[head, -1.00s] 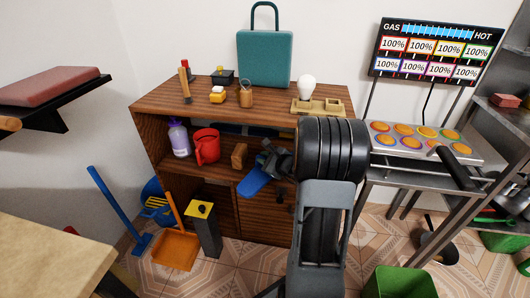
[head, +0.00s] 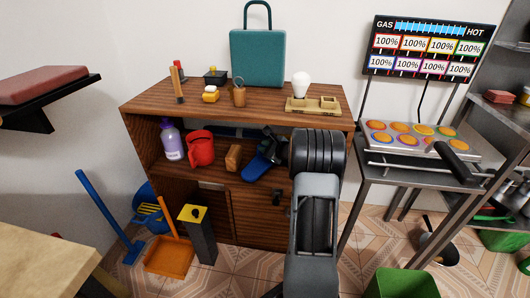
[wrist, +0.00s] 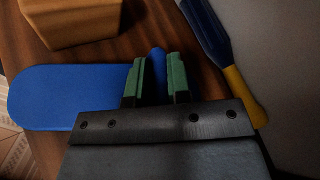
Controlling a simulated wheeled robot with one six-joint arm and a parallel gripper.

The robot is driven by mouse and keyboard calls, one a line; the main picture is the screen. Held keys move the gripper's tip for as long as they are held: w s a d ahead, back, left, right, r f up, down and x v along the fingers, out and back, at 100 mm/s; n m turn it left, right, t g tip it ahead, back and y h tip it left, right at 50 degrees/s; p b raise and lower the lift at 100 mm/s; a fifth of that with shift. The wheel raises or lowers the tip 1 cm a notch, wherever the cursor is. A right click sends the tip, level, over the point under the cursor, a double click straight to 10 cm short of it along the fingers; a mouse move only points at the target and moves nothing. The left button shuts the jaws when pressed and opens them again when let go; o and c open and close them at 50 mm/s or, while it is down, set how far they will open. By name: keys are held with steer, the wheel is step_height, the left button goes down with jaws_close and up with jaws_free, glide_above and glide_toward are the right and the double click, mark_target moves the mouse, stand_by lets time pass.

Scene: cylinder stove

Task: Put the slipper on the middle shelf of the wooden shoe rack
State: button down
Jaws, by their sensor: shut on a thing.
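The blue slipper (head: 254,170) is at the middle shelf of the wooden rack (head: 170,115), right of a small wooden block (head: 233,157). In the wrist view the flat blue sole (wrist: 60,97) extends left from my gripper (wrist: 157,75). The green-padded fingers are shut on the slipper's narrow blue strap. In the head view my gripper (head: 268,148) reaches into the shelf opening, partly hidden by my own arm. The sole lies over or on the brown shelf board; I cannot tell whether it touches.
A purple bottle (head: 171,140) and red jug (head: 200,150) stand on the shelf further left. The wooden block also shows close by in the wrist view (wrist: 75,20). A blue-and-yellow object (wrist: 215,45) lies right of my fingers. The rack's top board is above the arm.

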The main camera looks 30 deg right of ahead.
steer(key=shift+f, duration=0.35)
steer(key=c, duration=1.1)
jaws_free()
steer(key=shift+r, duration=0.1)
